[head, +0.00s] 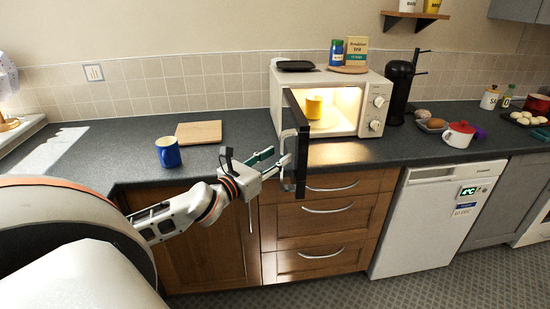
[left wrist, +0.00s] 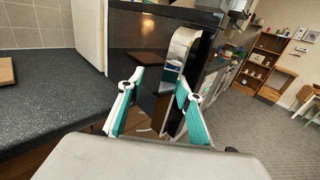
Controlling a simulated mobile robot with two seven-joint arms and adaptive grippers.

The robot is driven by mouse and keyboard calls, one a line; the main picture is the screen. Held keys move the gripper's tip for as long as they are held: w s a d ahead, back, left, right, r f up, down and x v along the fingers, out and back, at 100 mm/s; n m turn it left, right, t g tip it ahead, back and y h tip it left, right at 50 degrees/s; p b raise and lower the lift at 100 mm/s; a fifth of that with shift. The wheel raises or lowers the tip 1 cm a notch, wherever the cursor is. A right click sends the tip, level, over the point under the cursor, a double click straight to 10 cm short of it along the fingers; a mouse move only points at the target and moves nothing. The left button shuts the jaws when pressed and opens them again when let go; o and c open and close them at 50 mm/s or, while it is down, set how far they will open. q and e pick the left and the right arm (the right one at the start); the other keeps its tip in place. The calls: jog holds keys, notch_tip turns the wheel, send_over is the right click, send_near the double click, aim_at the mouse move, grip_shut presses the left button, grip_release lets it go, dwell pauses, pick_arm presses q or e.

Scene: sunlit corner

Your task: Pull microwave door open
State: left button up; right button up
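The white microwave (head: 376,112) stands on the counter with its interior lit. Its dark door (head: 302,165) is swung wide open toward me, seen nearly edge-on. A yellow mug (head: 314,106) stands inside on the turntable. My left gripper (head: 281,155) is at the door's handle side, its teal-padded fingers apart. In the left wrist view the open fingers (left wrist: 160,82) are spread, with the silver handle (left wrist: 182,46) ahead, nearer the right finger. I cannot tell whether a finger touches it. My right gripper is not in view.
A blue mug (head: 168,152) and a wooden board (head: 199,132) are on the counter left of the microwave. A jar (head: 336,53) and a box (head: 356,52) stand on top of it. A black coffee machine (head: 400,88) is at its right. Drawers (head: 325,222) are below the door.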

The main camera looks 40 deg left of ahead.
pick_arm(q)
jog(key=s, duration=0.7)
jog(key=shift+s, duration=0.3)
dwell(0.6)
